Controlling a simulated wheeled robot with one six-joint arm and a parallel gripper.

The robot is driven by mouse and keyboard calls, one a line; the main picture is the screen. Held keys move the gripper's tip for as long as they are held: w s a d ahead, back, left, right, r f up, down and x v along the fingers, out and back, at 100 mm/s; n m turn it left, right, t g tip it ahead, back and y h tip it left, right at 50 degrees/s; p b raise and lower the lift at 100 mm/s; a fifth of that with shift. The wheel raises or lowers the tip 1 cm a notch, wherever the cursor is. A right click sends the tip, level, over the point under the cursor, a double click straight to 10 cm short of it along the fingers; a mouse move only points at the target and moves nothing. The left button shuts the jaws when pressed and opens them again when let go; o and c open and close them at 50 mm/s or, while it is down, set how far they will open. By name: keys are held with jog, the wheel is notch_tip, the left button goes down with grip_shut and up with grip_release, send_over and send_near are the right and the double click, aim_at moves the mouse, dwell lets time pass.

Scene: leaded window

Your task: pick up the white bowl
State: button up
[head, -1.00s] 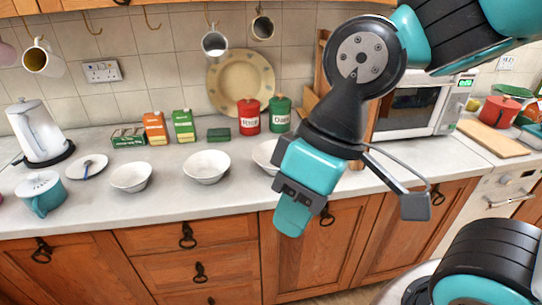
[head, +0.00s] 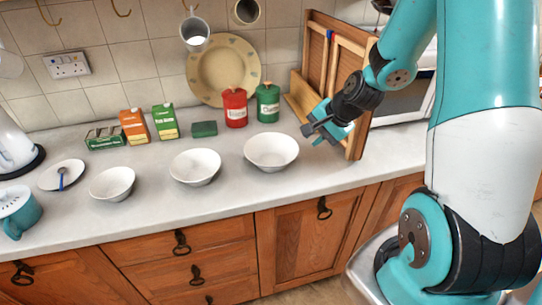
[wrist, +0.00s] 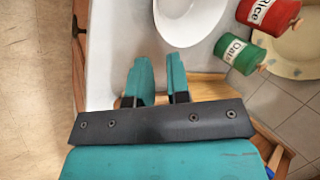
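Three white bowls stand upright in a row on the counter: a left bowl (head: 112,184), a middle bowl (head: 195,167) and a right bowl (head: 271,152). They look empty. My gripper (head: 313,130) is just right of the right bowl, above the counter and close to a wooden rack. In the wrist view my gripper (wrist: 160,68) has two teal fingers apart with nothing between them. A white bowl (wrist: 190,22) lies ahead of the fingertips there, partly cut off by the top edge and not touched.
A red canister (head: 235,107) and a green canister (head: 268,102) stand behind the right bowl, before a cream plate (head: 222,70). The wooden rack (head: 352,85) is beside my gripper. Cartons (head: 135,125) and a small plate (head: 55,176) are left. Mugs (head: 194,33) hang above.

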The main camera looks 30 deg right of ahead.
jog(key=p+x, duration=0.2)
jog(key=x, duration=0.9)
jog(key=shift+a+f+p, duration=0.1)
jog(key=shift+f+p, duration=0.05)
jog(key=shift+p, duration=0.2)
jog(key=shift+d+p+x, duration=0.2)
jog(key=shift+p+x, duration=0.45)
jog(key=shift+x, duration=0.7)
jog(key=shift+d+p+x, duration=0.2)
jog(key=shift+p+x, duration=0.45)
jog(key=shift+x, duration=0.7)
grip_shut()
